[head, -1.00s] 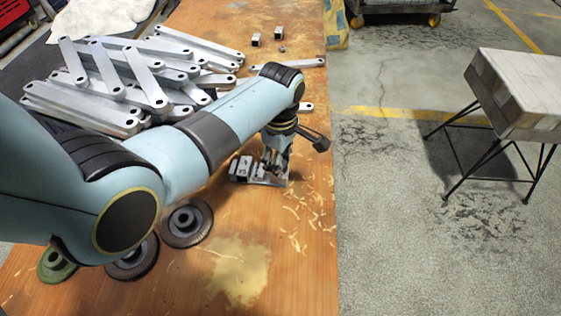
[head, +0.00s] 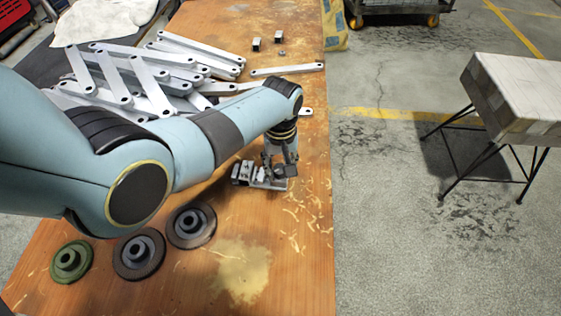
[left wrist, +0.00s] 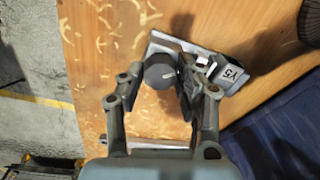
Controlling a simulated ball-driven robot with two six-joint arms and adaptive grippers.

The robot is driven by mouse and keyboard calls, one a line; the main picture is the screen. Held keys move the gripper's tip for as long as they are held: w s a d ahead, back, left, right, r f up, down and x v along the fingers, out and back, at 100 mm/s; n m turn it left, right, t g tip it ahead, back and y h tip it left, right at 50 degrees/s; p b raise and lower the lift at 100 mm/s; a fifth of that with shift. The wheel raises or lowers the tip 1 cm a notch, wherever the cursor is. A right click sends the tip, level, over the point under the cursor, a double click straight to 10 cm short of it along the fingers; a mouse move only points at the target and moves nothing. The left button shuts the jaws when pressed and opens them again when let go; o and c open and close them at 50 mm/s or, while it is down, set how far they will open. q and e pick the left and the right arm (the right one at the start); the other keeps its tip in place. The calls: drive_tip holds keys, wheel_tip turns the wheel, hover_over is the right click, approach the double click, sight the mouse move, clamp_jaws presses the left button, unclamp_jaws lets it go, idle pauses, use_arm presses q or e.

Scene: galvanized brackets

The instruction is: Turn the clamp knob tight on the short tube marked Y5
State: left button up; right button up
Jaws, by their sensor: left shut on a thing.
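The short tube marked Y5 shows in the left wrist view (left wrist: 232,75), its white label facing up, at the right end of a metal clamp base (left wrist: 160,40). In the head view the clamp fixture (head: 246,172) lies on the wooden bench below my left wrist. The dark round clamp knob (left wrist: 160,71), with a pale line on its face, sits between the fingers of my left gripper (left wrist: 161,74). The gripper is shut on it; it also shows in the head view (head: 280,168), pointing down. My right gripper is in neither view.
Several grey metal bars (head: 150,75) are piled at the back left of the bench. A green disc (head: 71,261) and two dark discs (head: 140,254) lie at the front left. Small blocks (head: 256,44) lie at the back. Wood shavings surround the fixture. A stool (head: 515,95) stands right.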

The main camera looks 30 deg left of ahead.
use_arm(q)
drive_tip(key=m, duration=0.3)
drive_tip(key=shift+r+m+p, duration=0.15)
drive_tip(key=shift+m+p, duration=0.25)
drive_tip(key=m, duration=0.4)
drive_tip(key=shift+m+p, duration=0.3)
drive_tip(key=o, duration=1.1)
